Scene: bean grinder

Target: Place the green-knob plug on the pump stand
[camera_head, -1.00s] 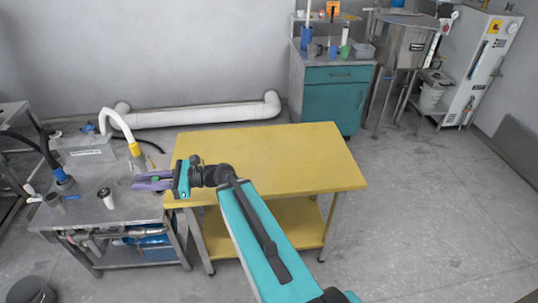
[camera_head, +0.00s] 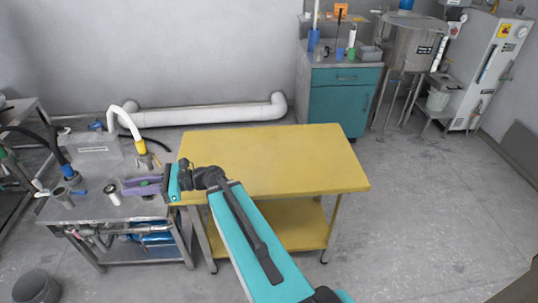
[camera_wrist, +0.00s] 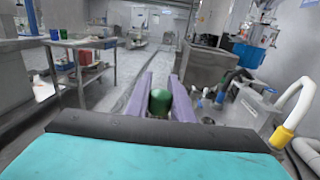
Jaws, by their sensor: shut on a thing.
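My gripper (camera_head: 126,187), with purple fingers, reaches left over the steel-topped pump stand (camera_head: 90,213) in the head view. In the wrist view it (camera_wrist: 160,98) is shut on the green-knob plug (camera_wrist: 159,104), whose rounded green top shows between the fingers. The rest of the plug is hidden there, and I cannot make it out in the head view. A short white fitting with a dark top (camera_head: 113,198) stands on the stand just past my fingertips. I cannot tell whether the plug touches the stand.
A yellow table (camera_head: 270,160) stands right of the pump stand. On the stand are a white hose with a yellow collar (camera_head: 141,147), a black hose with a blue collar (camera_head: 68,171) and a clear box (camera_head: 92,146). A bin (camera_head: 36,287) stands on the floor.

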